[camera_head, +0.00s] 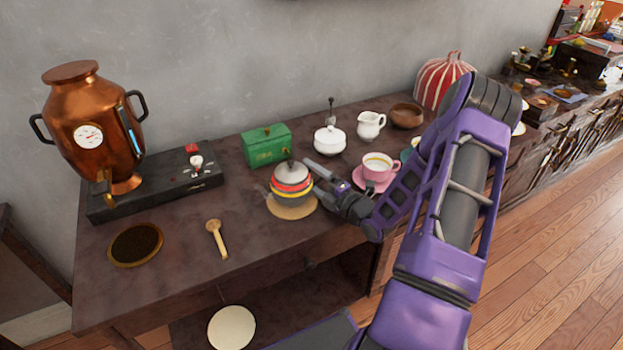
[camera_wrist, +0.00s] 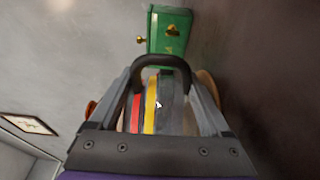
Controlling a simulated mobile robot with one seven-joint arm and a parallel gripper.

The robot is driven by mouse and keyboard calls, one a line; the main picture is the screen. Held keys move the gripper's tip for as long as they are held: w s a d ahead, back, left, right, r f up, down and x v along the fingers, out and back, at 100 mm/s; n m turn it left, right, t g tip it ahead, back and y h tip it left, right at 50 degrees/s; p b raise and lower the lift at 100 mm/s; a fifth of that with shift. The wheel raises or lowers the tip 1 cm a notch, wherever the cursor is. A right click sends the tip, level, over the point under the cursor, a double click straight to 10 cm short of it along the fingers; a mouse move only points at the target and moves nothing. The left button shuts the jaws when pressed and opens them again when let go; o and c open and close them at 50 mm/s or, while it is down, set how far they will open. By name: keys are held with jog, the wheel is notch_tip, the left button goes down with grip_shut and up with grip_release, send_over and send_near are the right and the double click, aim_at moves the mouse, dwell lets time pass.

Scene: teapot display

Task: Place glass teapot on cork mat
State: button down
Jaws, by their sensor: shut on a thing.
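The teapot (camera_head: 292,184) is round, with red, yellow and grey bands and a grey lid. It is upright over the round tan cork mat (camera_head: 291,209) on the dark table. I cannot tell whether its base touches the mat. My gripper (camera_head: 318,178) reaches in from the right and is shut on the teapot. In the wrist view, the teapot's bands (camera_wrist: 152,101) and its dark arched handle (camera_wrist: 150,62) show between the fingers of my gripper (camera_wrist: 165,85). The exact contact is partly hidden.
A green box (camera_head: 266,146) stands just behind the teapot. A pink cup (camera_head: 377,168), white sugar bowl (camera_head: 329,141) and white jug (camera_head: 370,126) are right. A wooden spoon (camera_head: 216,238), dark round mat (camera_head: 136,245) and copper samovar (camera_head: 92,120) are left. The table's front edge is close.

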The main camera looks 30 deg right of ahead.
jog(key=shift+f, duration=0.1)
grip_release()
jog(key=shift+f, duration=0.1)
jog(key=v, duration=1.2)
jog(key=shift+r, duration=0.2)
